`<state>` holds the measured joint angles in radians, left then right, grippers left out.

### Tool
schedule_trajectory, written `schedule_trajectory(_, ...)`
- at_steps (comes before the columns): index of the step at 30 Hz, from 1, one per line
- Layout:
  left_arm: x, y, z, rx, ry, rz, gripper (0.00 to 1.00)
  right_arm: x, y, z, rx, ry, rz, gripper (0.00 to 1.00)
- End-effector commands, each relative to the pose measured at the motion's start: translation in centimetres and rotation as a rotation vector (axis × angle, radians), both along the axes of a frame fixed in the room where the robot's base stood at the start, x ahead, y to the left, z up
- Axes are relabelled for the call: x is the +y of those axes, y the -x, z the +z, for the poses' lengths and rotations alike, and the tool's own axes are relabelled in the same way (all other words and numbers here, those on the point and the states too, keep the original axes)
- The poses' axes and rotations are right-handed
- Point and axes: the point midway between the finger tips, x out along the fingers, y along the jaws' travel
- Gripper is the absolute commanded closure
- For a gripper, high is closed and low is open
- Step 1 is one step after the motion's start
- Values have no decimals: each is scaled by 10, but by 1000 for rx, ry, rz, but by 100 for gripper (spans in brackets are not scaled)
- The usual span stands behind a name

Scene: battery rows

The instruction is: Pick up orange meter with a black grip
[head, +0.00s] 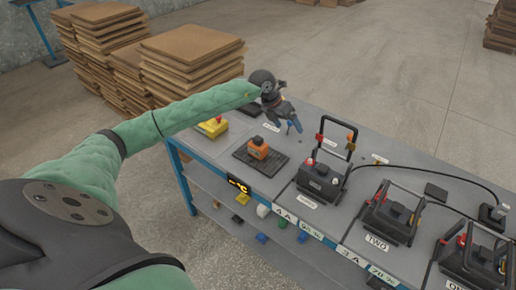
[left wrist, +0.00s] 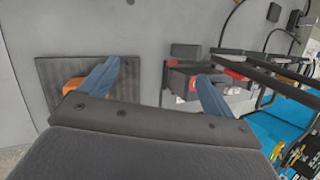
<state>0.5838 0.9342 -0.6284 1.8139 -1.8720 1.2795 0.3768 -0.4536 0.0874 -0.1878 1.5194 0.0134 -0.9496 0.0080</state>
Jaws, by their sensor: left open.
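The orange meter (head: 258,148) sits on a dark ribbed mat (head: 243,159) near the left end of the grey table. In the left wrist view the meter (left wrist: 72,86) is partly hidden behind one blue finger, at the mat's (left wrist: 52,68) lower part. Its black grip is too small to make out clearly. My left gripper (head: 291,120) is open and empty above the table, behind and right of the meter. Its blue fingers also show spread apart in the left wrist view (left wrist: 160,88). My right gripper is not in view.
A black battery unit with a tall handle (head: 318,182) stands right of the mat, and more units (head: 390,215) follow along the table (head: 285,187). A yellow block (head: 212,127) stands at the left end. Stacks of brown boards (head: 190,60) stand on the floor behind.

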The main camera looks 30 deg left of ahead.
Motion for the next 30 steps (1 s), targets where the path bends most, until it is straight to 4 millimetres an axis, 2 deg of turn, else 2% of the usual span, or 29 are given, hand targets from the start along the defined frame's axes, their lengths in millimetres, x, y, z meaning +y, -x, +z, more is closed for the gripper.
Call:
schedule_trajectory(1,18,7,-10,56,-75,13,11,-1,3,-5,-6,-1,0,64)
schedule_trajectory(3,40,17,-21,128,-170,32,11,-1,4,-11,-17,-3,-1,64)
schedule_trajectory(6,65,29,-30,208,-274,59,11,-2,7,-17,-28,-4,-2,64)
schedule_trajectory(10,85,39,-35,274,-360,88,11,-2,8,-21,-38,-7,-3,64)
schedule_trajectory(15,94,44,-41,307,-399,103,11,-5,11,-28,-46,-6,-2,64)
schedule_trajectory(21,94,45,-58,307,-398,102,11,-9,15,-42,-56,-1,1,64)
schedule_trajectory(30,93,46,-69,308,-398,101,11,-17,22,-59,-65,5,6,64)
